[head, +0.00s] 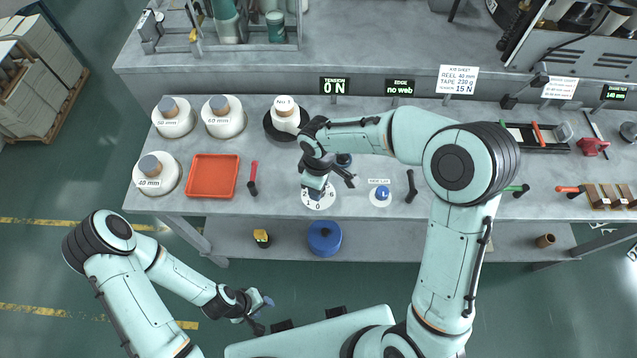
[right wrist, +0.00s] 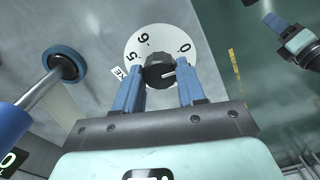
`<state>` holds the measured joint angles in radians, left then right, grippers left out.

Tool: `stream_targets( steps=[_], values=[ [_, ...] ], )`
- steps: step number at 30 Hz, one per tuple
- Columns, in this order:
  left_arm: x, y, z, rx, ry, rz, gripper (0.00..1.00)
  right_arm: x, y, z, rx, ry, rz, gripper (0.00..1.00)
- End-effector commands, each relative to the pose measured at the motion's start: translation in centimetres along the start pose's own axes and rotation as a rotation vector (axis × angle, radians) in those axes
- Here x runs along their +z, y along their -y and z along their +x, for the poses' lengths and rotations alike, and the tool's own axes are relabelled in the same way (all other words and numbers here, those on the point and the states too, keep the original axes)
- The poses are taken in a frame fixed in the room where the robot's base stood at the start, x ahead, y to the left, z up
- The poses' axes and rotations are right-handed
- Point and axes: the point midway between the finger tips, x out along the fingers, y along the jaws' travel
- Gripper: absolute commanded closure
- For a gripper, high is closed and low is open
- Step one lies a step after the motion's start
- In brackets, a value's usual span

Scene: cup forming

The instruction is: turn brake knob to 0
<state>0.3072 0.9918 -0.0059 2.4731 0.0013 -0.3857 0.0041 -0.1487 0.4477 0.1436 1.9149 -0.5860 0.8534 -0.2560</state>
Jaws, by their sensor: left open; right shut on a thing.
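The brake knob (right wrist: 158,72) is a black knob with a white pointer mark, at the middle of a white dial (right wrist: 150,40). In the right wrist view the numbers 5, 6 and 0 show on the dial; the pointer lies on the right side of the knob, below the 0. The blue fingers of my right gripper (right wrist: 162,90) are shut on the knob, one on each side. In the head view my right gripper (head: 317,192) hides the knob and part of the dial (head: 318,204). My left gripper (head: 262,306) is open and empty, away from the bench's front edge.
A red tray (head: 211,176), several white rolls (head: 174,117) and a red-handled tool (head: 253,178) lie left of the dial. A blue-topped disc (head: 381,194) and a black-handled tool (head: 411,186) lie right of it. A blue pot (head: 324,238) stands on the lower shelf.

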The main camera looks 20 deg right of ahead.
Motion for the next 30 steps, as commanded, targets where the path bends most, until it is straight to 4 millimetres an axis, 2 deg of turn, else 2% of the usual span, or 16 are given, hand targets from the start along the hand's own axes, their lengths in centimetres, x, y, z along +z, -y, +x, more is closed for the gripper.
stream_targets(
  steps=[12, 28, 29, 30],
  values=[
    [-0.37, -0.33, -0.56, 0.002, -0.005, 0.002, 0.57, -0.16, -0.14, -0.24, 0.005, -0.005, -0.171, 0.91],
    [-0.38, -0.34, -0.59, 0.002, -0.005, 0.002, 0.57, -0.16, -0.14, -0.23, 0.006, -0.005, -0.192, 0.91],
    [-0.38, -0.34, -0.59, 0.002, -0.005, 0.002, 0.57, -0.16, -0.14, -0.23, 0.006, -0.005, -0.191, 0.51],
    [-0.38, -0.34, -0.59, 0.002, -0.005, 0.002, 0.57, -0.16, -0.14, -0.22, 0.005, -0.005, -0.191, 0.38]
  ],
)
